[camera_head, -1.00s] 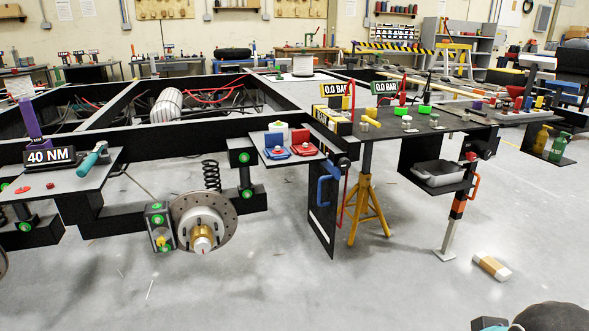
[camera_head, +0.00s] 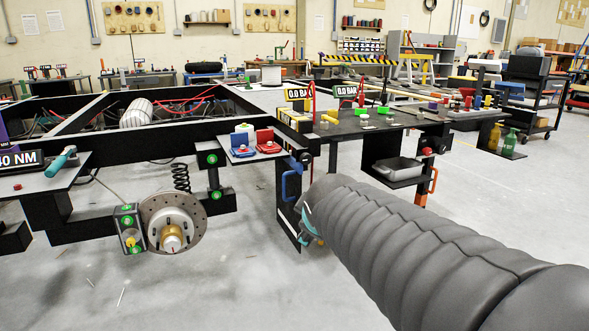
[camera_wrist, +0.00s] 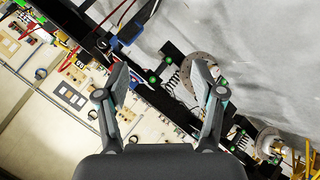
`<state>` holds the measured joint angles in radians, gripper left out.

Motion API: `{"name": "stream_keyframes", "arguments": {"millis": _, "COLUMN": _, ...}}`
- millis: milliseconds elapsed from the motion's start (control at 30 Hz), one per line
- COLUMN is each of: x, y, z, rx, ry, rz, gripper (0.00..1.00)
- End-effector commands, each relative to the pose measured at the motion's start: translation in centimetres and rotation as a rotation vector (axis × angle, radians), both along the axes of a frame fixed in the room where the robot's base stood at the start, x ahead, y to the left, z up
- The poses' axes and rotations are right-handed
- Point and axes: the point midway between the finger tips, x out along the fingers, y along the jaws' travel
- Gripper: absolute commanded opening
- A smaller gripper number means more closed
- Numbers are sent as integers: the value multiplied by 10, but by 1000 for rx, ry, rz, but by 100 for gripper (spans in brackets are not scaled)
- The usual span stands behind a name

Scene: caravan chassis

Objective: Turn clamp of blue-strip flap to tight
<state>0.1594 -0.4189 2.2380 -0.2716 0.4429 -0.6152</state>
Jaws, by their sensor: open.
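A black flap panel (camera_head: 283,216) hangs from the near frame corner in the head view. A blue looped handle (camera_head: 290,186) is at its upper part. Its strip looks pale, and I cannot make out a blue strip or the clamp's setting. My gripper (camera_head: 305,222) overlaps the flap's right edge in the head view, and I cannot tell whether they touch. In the wrist view my gripper (camera_wrist: 160,77) is open, with nothing between its fingers. A blue part (camera_wrist: 128,33) lies beyond the left finger there, apparently the handle.
My dark sleeved arm crosses the lower right. A brake disc (camera_head: 157,225) and coil spring (camera_head: 181,178) stand left of the flap. A grey tray (camera_head: 397,168) and orange handle (camera_head: 433,180) are to the right. The floor in front of the brake disc is mostly clear.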

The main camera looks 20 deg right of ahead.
Motion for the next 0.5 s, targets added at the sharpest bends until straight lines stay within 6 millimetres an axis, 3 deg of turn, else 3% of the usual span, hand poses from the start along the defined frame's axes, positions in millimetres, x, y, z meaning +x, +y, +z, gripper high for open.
{"name": "stream_keyframes", "arguments": {"millis": 33, "x": 27, "y": -15, "z": -3, "rx": -106, "ry": -20, "rz": 56, "gripper": 68}}
{"name": "stream_keyframes", "arguments": {"millis": 200, "x": 112, "y": -60, "z": 13, "rx": -528, "ry": -86, "rz": 272, "gripper": 68}}
{"name": "stream_keyframes", "arguments": {"millis": 367, "x": 182, "y": -99, "z": 13, "rx": -930, "ry": -123, "rz": 462, "gripper": 68}}
{"name": "stream_keyframes", "arguments": {"millis": 500, "x": 233, "y": -131, "z": 1, "rx": -1297, "ry": -134, "rz": 622, "gripper": 68}}
